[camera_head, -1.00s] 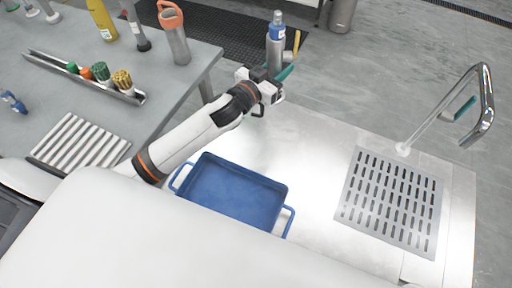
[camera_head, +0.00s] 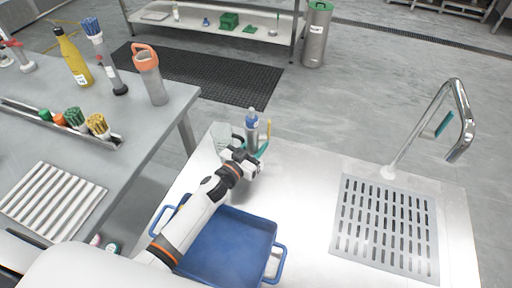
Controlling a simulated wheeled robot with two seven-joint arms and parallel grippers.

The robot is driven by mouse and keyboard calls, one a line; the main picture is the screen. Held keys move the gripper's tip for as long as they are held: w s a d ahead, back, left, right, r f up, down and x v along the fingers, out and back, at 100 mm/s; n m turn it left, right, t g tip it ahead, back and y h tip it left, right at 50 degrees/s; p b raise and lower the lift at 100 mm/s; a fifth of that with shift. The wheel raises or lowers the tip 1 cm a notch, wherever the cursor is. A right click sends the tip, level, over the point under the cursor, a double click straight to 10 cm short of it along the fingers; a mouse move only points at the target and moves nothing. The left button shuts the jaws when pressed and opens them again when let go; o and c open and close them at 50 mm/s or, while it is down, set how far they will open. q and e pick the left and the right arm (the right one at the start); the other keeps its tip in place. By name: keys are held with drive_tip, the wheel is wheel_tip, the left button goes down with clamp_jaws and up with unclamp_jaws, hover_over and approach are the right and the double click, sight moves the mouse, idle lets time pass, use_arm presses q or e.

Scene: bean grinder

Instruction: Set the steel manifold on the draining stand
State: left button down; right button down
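I cannot make out a steel manifold for certain in the head view. A white ribbed rack (camera_head: 52,200), which may be the draining stand, lies on the grey table at the left; nothing rests on it. A slotted drain plate (camera_head: 385,225) is set into the steel counter at the right and is bare. My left gripper (camera_head: 246,163) is over the far left part of the counter, close to a blue-topped bottle (camera_head: 252,128). Its fingers are too small to tell whether they are open or hold anything. My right gripper is not in view.
A blue tray (camera_head: 225,245) sits below my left arm. A faucet (camera_head: 455,115) rises behind the drain plate. A tumbler (camera_head: 149,78), a yellow bottle (camera_head: 73,58) and a brush trough (camera_head: 75,125) stand on the left table. The counter between tray and drain plate is clear.

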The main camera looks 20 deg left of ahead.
use_arm(q)
drive_tip(key=shift+f, duration=0.1)
drive_tip(key=shift+f, duration=0.15)
drive_tip(key=c, duration=1.2)
unclamp_jaws()
drive_tip(key=shift+c, duration=0.2)
drive_tip(key=shift+s, duration=0.15)
drive_tip(key=v, duration=1)
drive_tip(key=shift+s+a, duration=0.15)
drive_tip(key=shift+s, duration=0.15)
drive_tip(key=shift+s+a, duration=0.2)
drive_tip(key=shift+s, duration=0.4)
